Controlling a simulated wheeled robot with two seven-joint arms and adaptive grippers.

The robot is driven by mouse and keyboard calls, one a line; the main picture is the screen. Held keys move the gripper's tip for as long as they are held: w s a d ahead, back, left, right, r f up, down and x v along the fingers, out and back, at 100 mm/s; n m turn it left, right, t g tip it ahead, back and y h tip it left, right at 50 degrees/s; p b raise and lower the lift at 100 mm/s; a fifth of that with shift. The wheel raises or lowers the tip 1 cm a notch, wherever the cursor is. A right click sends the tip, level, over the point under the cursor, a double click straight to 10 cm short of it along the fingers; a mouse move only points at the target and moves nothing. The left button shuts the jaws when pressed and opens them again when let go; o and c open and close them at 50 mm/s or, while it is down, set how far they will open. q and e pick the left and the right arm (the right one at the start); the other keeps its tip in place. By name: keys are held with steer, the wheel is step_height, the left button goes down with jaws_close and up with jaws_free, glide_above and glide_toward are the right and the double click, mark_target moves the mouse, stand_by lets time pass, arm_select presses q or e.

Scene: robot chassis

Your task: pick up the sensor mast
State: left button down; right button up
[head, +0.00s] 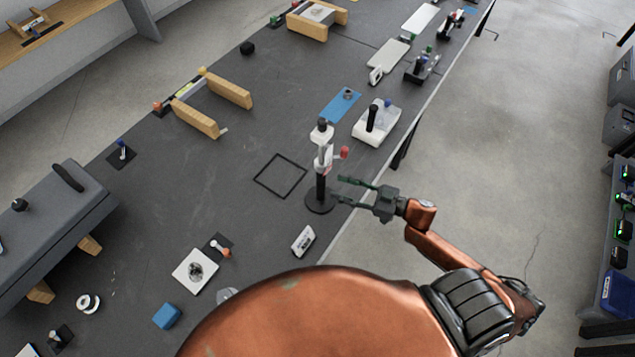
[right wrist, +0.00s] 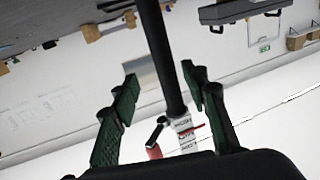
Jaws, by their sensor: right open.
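The sensor mast (head: 320,187) stands upright on a round black base near the table's right edge. It has a black pole, a white middle section with a red knob, and a dark top. My right gripper (head: 339,188) is open just right of the lower pole, its fingers pointing at it. In the right wrist view, the black pole (right wrist: 163,50) runs between the two spread green fingers, looking nearer the right one. Whether it lies fully inside the jaws or beyond the tips is unclear. My left gripper is not in view.
A black square outline (head: 280,176) lies on the table left of the mast. A white device with a black handle (head: 376,124) and a blue mat (head: 341,104) are behind it. A small white block (head: 303,241) lies in front.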

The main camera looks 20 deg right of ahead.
mark_target(321, 183)
steer(key=x, duration=0.6)
steer(key=shift+a+r, duration=0.1)
steer(key=shift+a, duration=0.35)
steer(key=shift+w+a, duration=0.15)
steer(key=shift+a, duration=0.05)
steer(key=shift+c, duration=1.1)
steer(key=c, duration=0.3)
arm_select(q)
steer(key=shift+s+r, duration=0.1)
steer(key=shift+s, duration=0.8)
arm_select(e)
jaws_close()
